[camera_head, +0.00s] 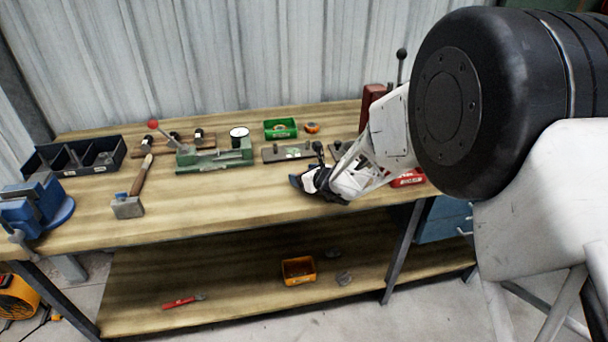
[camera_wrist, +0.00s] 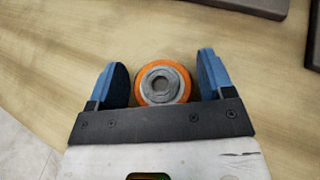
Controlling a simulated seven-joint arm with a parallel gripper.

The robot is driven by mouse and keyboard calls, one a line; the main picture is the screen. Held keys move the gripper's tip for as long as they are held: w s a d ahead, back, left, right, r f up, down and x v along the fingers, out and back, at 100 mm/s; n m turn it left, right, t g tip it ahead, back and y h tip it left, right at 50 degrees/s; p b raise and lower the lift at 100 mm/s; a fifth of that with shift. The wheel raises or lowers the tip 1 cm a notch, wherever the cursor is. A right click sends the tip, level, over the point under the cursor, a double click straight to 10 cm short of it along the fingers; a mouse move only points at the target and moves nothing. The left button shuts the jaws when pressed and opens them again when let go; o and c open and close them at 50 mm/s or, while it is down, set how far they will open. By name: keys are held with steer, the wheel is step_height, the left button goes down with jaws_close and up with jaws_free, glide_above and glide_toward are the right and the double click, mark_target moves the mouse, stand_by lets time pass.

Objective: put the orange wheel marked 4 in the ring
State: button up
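An orange wheel (camera_wrist: 163,84) with a grey hub sits between the two blue fingers of my gripper (camera_wrist: 164,80) in the wrist view. A narrow gap shows on each side of it, so the fingers are open and around it. No number can be read on it. In the head view my gripper (camera_head: 315,183) is low over the front right part of the workbench (camera_head: 225,205), and the wheel is hidden there. I cannot make out a ring in either view.
Behind my gripper lie a dark plate (camera_head: 272,155), a green bin (camera_head: 280,128) and a small orange item (camera_head: 312,128). A green dial-gauge fixture (camera_head: 215,158), a mallet (camera_head: 130,205) and a blue vise (camera_head: 35,205) stand left. The bench's front middle is clear.

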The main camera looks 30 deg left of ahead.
steer(key=shift+o, duration=1)
steer(key=shift+r, duration=0.2)
steer(key=shift+v, duration=5.95)
steer(key=shift+d, duration=0.1)
